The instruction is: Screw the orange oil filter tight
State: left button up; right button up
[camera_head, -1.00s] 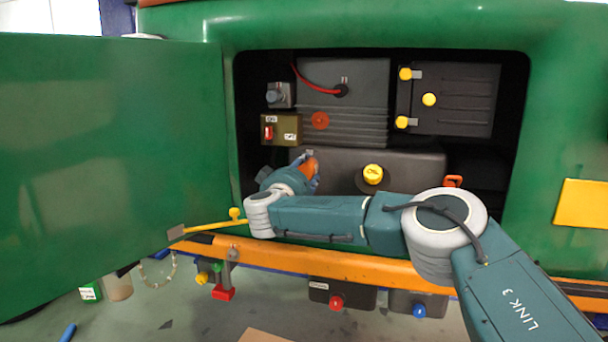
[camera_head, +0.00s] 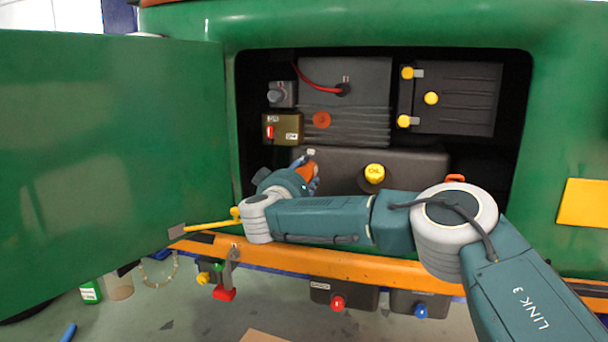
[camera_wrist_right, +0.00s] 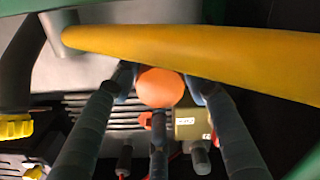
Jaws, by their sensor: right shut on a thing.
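The orange oil filter (camera_head: 307,171) sits at the lower left of the open engine bay, in front of the dark engine block (camera_head: 420,165). My right gripper (camera_head: 309,178) reaches in from the right and is shut around the filter. In the right wrist view the filter's round orange end (camera_wrist_right: 160,88) shows between my dark fingers (camera_wrist_right: 158,100). My wrist partly hides the filter in the head view, and its seat cannot be seen. My left gripper is not in view.
A yellow bar (camera_wrist_right: 190,48) crosses close in the wrist view. The open green door (camera_head: 110,160) stands at left. A yellow oil cap (camera_head: 375,172) is right of the filter. A box with a red switch (camera_head: 283,129) is above left. An orange bumper (camera_head: 330,262) runs below.

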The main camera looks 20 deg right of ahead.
jog(key=shift+s+a+r, duration=0.1)
jog(key=shift+s+a, duration=0.05)
jog(key=shift+s, duration=0.1)
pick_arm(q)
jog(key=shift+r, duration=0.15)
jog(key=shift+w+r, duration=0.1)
pick_arm(e)
jog(key=shift+w+d, duration=0.25)
jog(key=shift+w, duration=0.1)
jog(key=shift+x, duration=0.95)
jog(key=shift+p, duration=0.3)
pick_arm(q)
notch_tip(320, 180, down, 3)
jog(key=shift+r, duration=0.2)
